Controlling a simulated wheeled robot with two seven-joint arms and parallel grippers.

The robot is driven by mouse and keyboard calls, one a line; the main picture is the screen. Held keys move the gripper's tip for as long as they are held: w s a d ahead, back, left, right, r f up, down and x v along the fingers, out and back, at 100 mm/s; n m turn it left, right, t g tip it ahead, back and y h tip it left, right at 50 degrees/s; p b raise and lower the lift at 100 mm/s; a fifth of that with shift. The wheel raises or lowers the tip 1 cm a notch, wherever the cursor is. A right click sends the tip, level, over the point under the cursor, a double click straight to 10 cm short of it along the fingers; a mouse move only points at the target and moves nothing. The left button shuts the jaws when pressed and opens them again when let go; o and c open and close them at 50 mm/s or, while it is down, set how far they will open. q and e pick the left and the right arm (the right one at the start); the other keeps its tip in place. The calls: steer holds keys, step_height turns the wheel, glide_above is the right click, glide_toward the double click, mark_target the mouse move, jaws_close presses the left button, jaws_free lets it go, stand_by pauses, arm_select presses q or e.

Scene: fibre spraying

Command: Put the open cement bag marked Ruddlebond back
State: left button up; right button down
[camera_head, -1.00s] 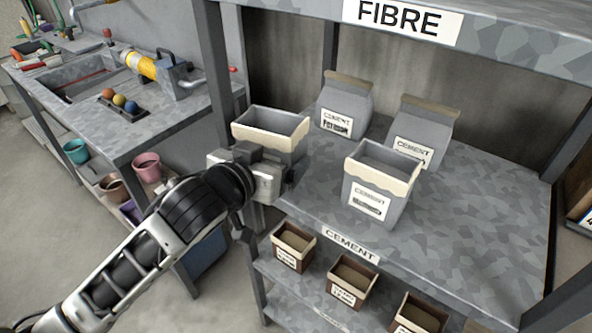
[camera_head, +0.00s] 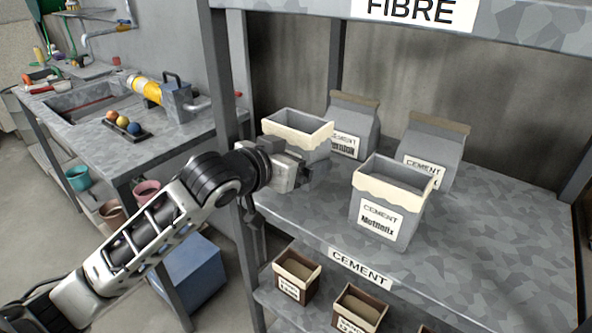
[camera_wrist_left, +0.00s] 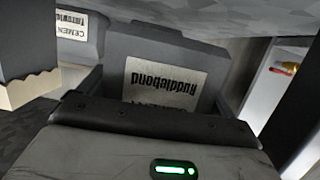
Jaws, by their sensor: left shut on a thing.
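My left gripper (camera_head: 280,165) is shut on an open grey cement bag (camera_head: 300,150) with a torn cream rim. The bag is upright at the left end of the cement shelf (camera_head: 330,215), inside the front post. I cannot tell whether its base touches the shelf. In the left wrist view, the bag's label (camera_wrist_left: 165,82) reads Ruddlebond, upside down. The gripper body hides the bag's lower picture part there. My right gripper is not in view.
An open bag marked like "Mottelix" (camera_head: 390,205) stands to the right. Two closed bags stand behind, one (camera_head: 352,122) just behind the held bag and one (camera_head: 435,150) farther right. The fibre shelf (camera_head: 520,30) is overhead. The cement shelf's right part is clear.

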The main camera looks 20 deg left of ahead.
arm_select(q)
steer(key=shift+f, duration=1.4)
steer(key=shift+f, duration=0.1)
steer(key=o, duration=1.2)
steer(key=v, duration=1.2)
steer(key=s+d+f+g, duration=0.1)
steer(key=s+f, duration=0.3)
steer(key=f, duration=0.5)
steer(key=s+d+f+n+g+y, duration=0.1)
steer(key=s+d+f, duration=0.1)
steer(key=s+f, duration=0.3)
steer(key=s+d+f+g, duration=0.1)
steer(key=s+f, duration=0.3)
steer(key=f, duration=0.9)
steer(key=shift+s+d+n+y, duration=0.15)
steer(key=shift+s+d+y, duration=0.05)
steer(key=shift+d, duration=0.25)
steer(key=shift+s+d+n+y, duration=0.15)
steer(key=shift+s+d+y, duration=0.05)
steer(key=shift+d, duration=0.2)
